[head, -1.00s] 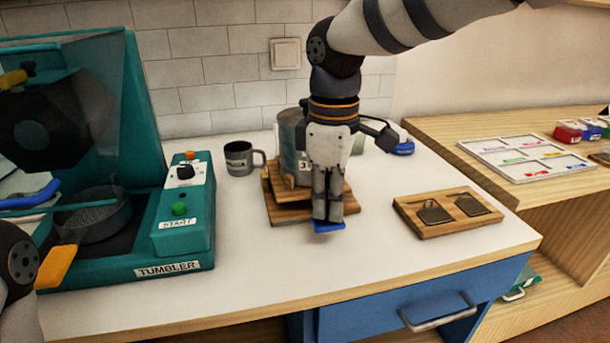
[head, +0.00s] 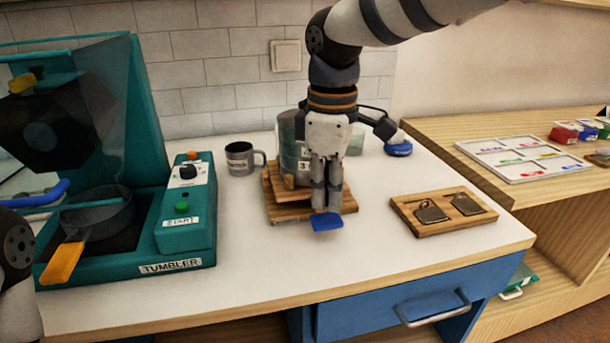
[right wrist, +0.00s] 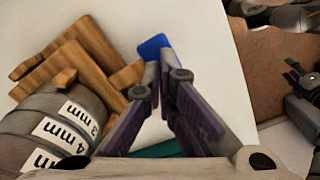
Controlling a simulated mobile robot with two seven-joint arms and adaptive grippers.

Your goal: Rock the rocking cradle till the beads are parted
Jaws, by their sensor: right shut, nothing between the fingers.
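The rocking cradle (head: 284,212) is a wooden stand on the white worktop, with a grey banded sieve stack (head: 290,136) on it. The stack's labels read 3 mm and 4 mm in the right wrist view (right wrist: 66,128). A blue tab (head: 326,221) juts from the cradle's front; it also shows in the right wrist view (right wrist: 153,46). My right gripper (head: 327,208) is shut and empty, pointing down with its fingertips at the blue tab. I cannot tell whether they touch it. The beads are hidden inside the stack. Only a left arm link shows, at the left edge.
A teal tumbler machine (head: 178,266) with a pan (head: 100,215) stands at left. A grey mug (head: 240,158) is behind. A wooden tray (head: 412,222) with two metal tags lies at right. A white sorting tray (head: 500,165) is on the side shelf. The worktop's front is clear.

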